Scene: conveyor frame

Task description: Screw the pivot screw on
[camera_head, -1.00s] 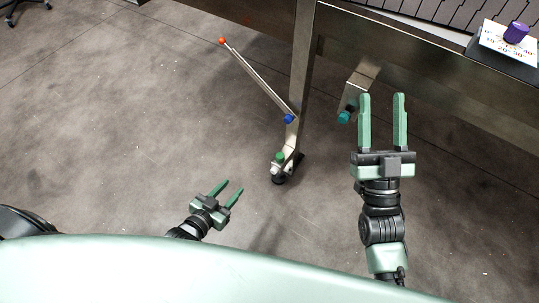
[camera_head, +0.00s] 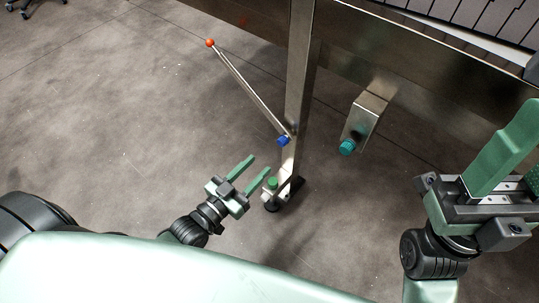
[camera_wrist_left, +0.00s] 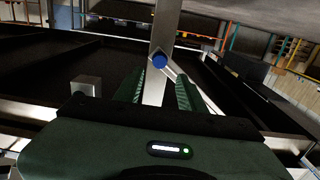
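A blue knob (camera_head: 283,140) sits where the lower end of a slanted metal lever (camera_head: 247,90) meets the conveyor leg (camera_head: 299,80); it looks like the pivot screw. The lever has an orange ball at its upper end. My left gripper (camera_head: 260,167) is open and empty, apart from the leg and to the lower left of the blue knob. In the left wrist view the blue knob (camera_wrist_left: 160,62) shows beyond and between the spread fingers (camera_wrist_left: 160,88). My right gripper (camera_head: 525,145) is open at the right edge, partly cut off, with nothing seen between its fingers.
A green knob (camera_head: 272,183) sits low at the leg's foot, close to my left fingertips. A teal knob (camera_head: 347,147) is on a metal bracket (camera_head: 366,112) under the conveyor frame (camera_head: 420,75).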

